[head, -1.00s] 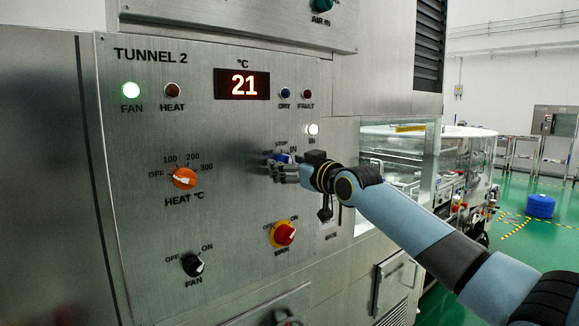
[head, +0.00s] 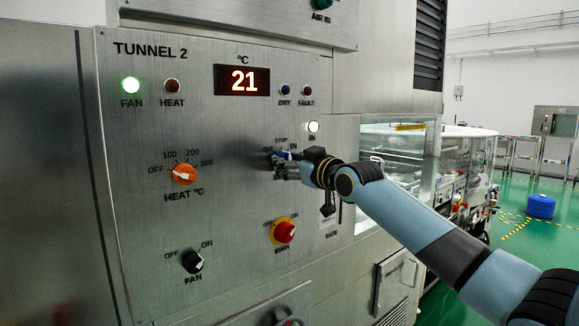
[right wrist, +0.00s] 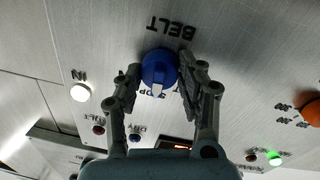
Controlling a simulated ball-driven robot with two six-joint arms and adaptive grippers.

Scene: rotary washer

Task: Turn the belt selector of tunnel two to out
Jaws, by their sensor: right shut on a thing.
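The belt selector is a blue round knob with a white pointer, seen in the right wrist view (right wrist: 159,66) below upside-down BELT lettering. Its pointer faces the picture's bottom, roughly toward the partly covered STOP label. My right gripper (right wrist: 160,80) has one finger on each side of the knob and is shut on it; it also shows in the head view (head: 282,160), where it hides most of the knob. The OUT and IN labels show beside it there. The white IN lamp (head: 313,127) above is lit. My left gripper is out of view.
On the Tunnel 2 panel (head: 140,228) are an orange heat knob (head: 184,173), a red main switch (head: 284,233) on yellow, and a black fan knob (head: 192,262). The display (head: 242,81) reads 21. Open green floor lies at right.

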